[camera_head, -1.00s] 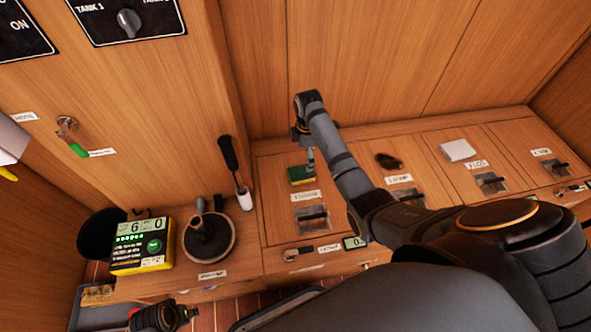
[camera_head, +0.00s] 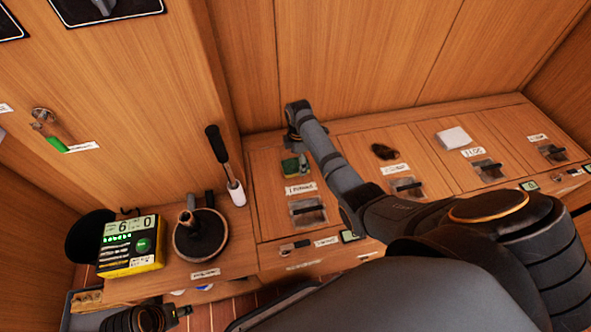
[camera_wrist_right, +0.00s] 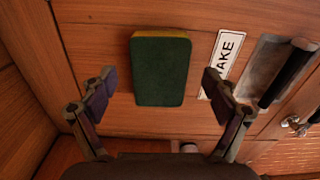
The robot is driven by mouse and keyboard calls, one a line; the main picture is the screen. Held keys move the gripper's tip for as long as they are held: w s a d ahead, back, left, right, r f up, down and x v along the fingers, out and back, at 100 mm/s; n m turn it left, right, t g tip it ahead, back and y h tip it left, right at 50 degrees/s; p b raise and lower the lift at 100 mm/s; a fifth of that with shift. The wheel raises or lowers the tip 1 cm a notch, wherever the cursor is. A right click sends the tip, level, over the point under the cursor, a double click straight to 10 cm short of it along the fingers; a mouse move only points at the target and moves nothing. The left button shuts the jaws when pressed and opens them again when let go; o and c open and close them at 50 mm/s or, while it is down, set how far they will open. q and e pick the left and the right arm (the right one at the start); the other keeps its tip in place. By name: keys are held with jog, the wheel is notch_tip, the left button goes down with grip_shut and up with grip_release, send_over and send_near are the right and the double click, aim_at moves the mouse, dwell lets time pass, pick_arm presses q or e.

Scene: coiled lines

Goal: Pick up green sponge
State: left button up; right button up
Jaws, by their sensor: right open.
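The green sponge (camera_head: 291,168), with a yellow layer underneath, lies flat on the wooden bench top at the left end, by a label. In the right wrist view the sponge (camera_wrist_right: 160,72) shows its dark green top between and beyond my fingers. My right gripper (camera_wrist_right: 158,82) is open, with one finger on each side of the sponge in the picture and a gap to both. In the head view my right gripper (camera_head: 302,157) is above the sponge and partly hides it. My left gripper (camera_head: 178,314) is low at the left edge; its jaws are unclear.
A labelled hatch with a dark handle (camera_head: 308,211) is close in front of the sponge. A dark brown clump (camera_head: 383,151) and a white pad (camera_head: 454,138) lie farther right. A brush (camera_head: 226,165), a round winch (camera_head: 201,235) and a yellow-black meter (camera_head: 131,246) stand left.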

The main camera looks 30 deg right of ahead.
notch_tip(320, 180, down, 2)
pick_arm(q)
jog(key=shift+w+d+f+t, duration=0.2)
jog(key=shift+f+t, duration=0.1)
jog(key=shift+f, duration=0.25)
pick_arm(e)
jog(key=shift+r, duration=0.1)
jog(key=shift+c, duration=0.4)
jog(key=c, duration=0.7)
jog(key=shift+c, duration=0.2)
